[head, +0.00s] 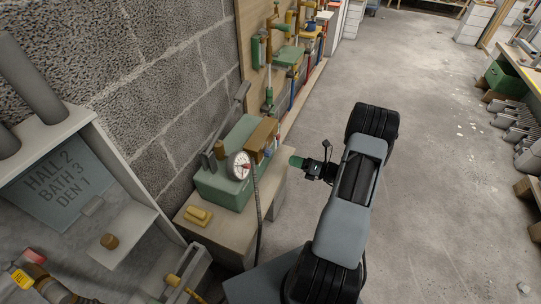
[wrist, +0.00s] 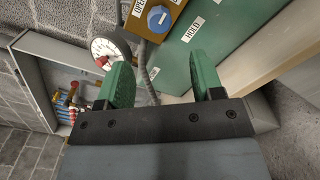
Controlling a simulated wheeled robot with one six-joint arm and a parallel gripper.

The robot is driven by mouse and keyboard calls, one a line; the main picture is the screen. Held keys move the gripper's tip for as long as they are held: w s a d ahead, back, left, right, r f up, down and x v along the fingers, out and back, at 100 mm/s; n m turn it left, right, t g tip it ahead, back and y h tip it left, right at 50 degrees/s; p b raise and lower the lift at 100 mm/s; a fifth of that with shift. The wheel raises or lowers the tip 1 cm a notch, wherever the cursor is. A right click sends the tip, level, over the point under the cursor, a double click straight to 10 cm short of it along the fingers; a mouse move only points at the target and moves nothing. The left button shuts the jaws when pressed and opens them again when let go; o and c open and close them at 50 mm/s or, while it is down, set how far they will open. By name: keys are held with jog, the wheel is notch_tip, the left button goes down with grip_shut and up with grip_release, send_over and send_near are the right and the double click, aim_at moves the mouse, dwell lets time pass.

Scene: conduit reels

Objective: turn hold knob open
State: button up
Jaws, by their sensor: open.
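The hold knob (wrist: 160,18) is a round blue knob with a short white mark, on a brown block (wrist: 174,8) in the wrist view. An OPEN label (wrist: 139,8) lies to its left and a HOLD label (wrist: 194,28) to its right. In the head view the brown block (head: 262,133) sits on the green pump box (head: 218,188). My gripper (wrist: 162,72) has its two green fingers apart, with nothing between them; the knob shows beyond the fingertips, not touched. In the head view my gripper (head: 297,162) is right of the box.
A white dial gauge (head: 239,165) with a hanging dark hose (head: 258,215) stands at the box front; the gauge (wrist: 104,50) is near the left finger in the wrist view. A yellow block (head: 198,215) lies on the bench (head: 225,232).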

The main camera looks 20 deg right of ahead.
aim_at(270, 154)
jog(key=b+x, duration=0.1)
jog(key=x, duration=0.9)
jog(key=shift+w+a, duration=0.15)
jog(key=shift+a, duration=0.05)
jog(key=shift+c, duration=0.2)
jog(key=c, duration=0.9)
